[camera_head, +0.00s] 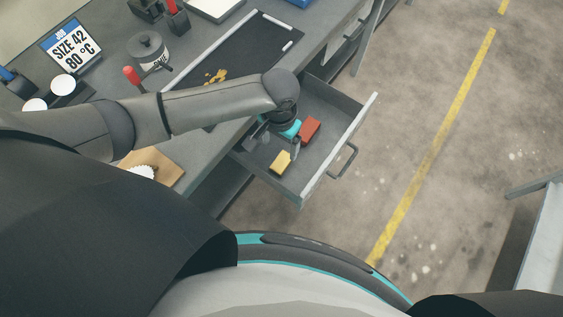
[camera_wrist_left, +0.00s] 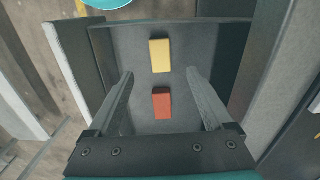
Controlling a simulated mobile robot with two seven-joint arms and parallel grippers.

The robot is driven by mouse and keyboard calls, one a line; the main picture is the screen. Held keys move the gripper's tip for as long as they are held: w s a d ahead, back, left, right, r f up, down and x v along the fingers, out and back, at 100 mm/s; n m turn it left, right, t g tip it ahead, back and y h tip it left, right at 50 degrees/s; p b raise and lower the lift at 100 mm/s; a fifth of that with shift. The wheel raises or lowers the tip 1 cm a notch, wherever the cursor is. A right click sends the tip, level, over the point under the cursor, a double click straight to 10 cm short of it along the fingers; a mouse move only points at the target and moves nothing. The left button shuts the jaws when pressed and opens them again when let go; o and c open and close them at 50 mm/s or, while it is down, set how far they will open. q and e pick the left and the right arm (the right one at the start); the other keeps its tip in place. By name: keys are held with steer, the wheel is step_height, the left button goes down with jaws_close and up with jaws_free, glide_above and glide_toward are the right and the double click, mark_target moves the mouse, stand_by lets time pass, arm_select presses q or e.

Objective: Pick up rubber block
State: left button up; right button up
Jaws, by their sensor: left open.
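Two small blocks lie apart on the floor of an open grey drawer (camera_head: 336,158), a red one (camera_head: 310,130) and a yellow one (camera_head: 280,161). I cannot tell which one is rubber. My left gripper (camera_head: 274,149) is over the drawer, open and empty, fingers pointing down. In the left wrist view, the red block (camera_wrist_left: 162,103) shows between the two fingers (camera_wrist_left: 160,74), and the yellow block (camera_wrist_left: 160,55) lies just beyond it, near the fingertip line. Neither block is visibly touched. My right gripper is not in view.
The drawer walls and handle (camera_head: 344,161) stand close around the gripper. The floor to the right is mostly clear.

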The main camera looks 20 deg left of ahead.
arm_select(q)
steer(key=b, duration=0.2)
glide_above(282, 162)
steer(key=f, duration=0.6)
steer(key=shift+s+a+f, duration=0.1)
steer(key=shift+s+a, duration=0.1)
steer(key=shift+s, duration=0.15)
steer(key=f+b, duration=0.1)
steer(key=f, duration=0.3)
steer(key=shift+w+d+b, duration=0.1)
steer(key=shift+w+b, duration=0.25)
steer(key=shift+w, duration=0.05)
steer(key=shift+f, duration=0.55)
steer(key=shift+c, duration=0.2)
jaws_close()
